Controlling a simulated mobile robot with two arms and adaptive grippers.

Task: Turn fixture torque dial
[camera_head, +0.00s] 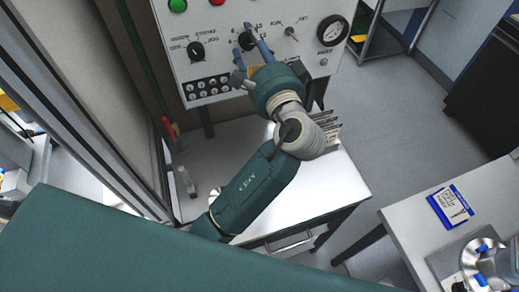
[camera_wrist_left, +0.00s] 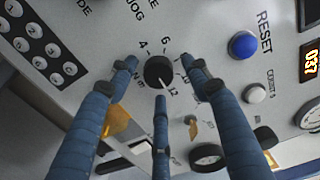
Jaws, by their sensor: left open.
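The torque dial (camera_wrist_left: 158,72) is a black round knob with a white pointer line, on a light grey panel. In the left wrist view its scale shows 4, 6, 10, 12 and N·m, and the pointer points down and slightly right, near the 12. My left gripper (camera_head: 246,46) is open in front of the panel in the head view, its blue fingers largely covering the dial. In the left wrist view its fingertips are spread around the dial, with visible gaps and nothing held. Whether any fingertip touches the panel is unclear. My right gripper is not in view.
The control panel (camera_head: 280,68) also carries a black mode knob (camera_head: 196,51), a gauge (camera_head: 332,31), a key switch (camera_head: 291,33) and a blue reset button (camera_wrist_left: 243,46). A white table (camera_head: 345,190) stands below. A silver part (camera_head: 482,252) lies on another table at right.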

